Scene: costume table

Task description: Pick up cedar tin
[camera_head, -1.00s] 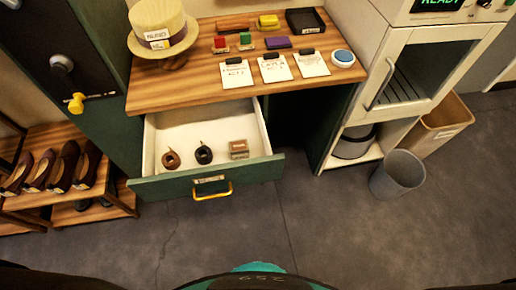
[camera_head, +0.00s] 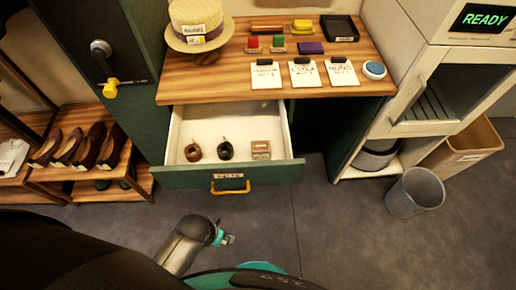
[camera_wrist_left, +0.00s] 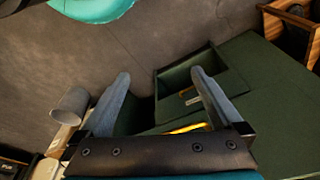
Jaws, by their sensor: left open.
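A small brown wooden-looking box (camera_head: 261,149), which fits the cedar tin, sits at the right of the open drawer (camera_head: 290,140). A brown roll (camera_head: 193,152) and a black roll (camera_head: 225,150) lie to its left in the same drawer. My left gripper (camera_head: 227,239) is over the floor in front of the drawer, apart from it and empty. In the left wrist view its two fingers (camera_wrist_left: 161,76) are spread wide, with the green cabinet and the yellow drawer handle (camera_wrist_left: 188,128) beyond them. The box cannot be made out there. My right gripper is not in view.
The wooden tabletop (camera_head: 215,88) above holds a straw hat (camera_head: 200,22), cards, coloured blocks and a black tray (camera_head: 339,27). A grey bin (camera_head: 414,193) stands on the floor at right. Shoes (camera_head: 90,145) sit on a rack at left. The floor before the drawer is clear.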

